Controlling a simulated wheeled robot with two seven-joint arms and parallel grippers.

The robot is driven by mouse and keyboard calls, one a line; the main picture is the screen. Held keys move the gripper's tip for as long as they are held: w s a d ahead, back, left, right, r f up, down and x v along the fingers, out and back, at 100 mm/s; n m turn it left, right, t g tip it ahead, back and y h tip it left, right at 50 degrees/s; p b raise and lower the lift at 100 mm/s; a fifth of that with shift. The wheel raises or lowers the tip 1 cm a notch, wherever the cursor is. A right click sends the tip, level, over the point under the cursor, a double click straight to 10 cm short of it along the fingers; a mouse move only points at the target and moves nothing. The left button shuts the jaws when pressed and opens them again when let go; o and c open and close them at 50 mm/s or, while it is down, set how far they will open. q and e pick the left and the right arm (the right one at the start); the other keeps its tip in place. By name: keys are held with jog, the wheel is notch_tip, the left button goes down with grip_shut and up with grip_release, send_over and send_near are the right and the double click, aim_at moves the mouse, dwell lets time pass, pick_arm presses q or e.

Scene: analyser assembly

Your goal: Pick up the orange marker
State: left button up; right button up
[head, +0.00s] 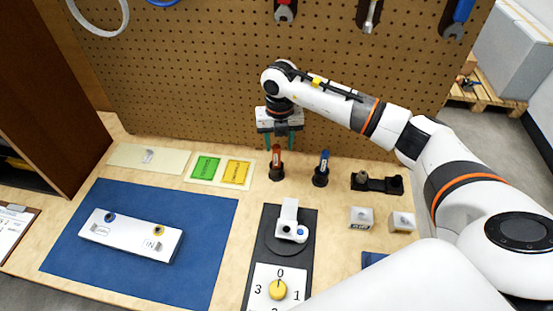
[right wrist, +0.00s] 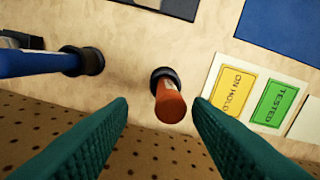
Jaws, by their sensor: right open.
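The orange marker (head: 276,157) stands upright in a small black holder (head: 276,174) near the pegboard. In the right wrist view the orange marker (right wrist: 170,103) shows between the two finger lines, its holder (right wrist: 165,76) at its far end. My right gripper (head: 281,146) points down just above and around the marker's top in the head view. Its green fingers are open, with a gap on both sides of the marker in the right wrist view (right wrist: 158,108). I cannot tell whether the fingertips are level with it. My left gripper is not in view.
A blue marker (head: 324,163) stands in its own holder to the right. Green and yellow cards (head: 222,170) lie to the left. The pegboard (head: 190,80) rises close behind. A black fixture (head: 377,183) and small blocks (head: 361,217) sit farther right.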

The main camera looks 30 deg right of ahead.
aim_at(277, 156)
jog(key=shift+a+f, duration=0.15)
jog(key=shift+f, duration=0.55)
jog(key=f, duration=0.1)
jog(key=f+p, duration=0.1)
jog(key=f, duration=0.1)
jog(key=shift+a+f, duration=0.25)
jog(key=shift+a, duration=0.05)
jog(key=shift+f, duration=0.4)
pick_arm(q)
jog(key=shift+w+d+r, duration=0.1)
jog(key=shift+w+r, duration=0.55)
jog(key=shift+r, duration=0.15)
pick_arm(e)
jog(key=shift+c, duration=0.5)
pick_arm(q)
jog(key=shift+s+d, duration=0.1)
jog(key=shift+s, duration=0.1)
pick_arm(e)
grip_shut()
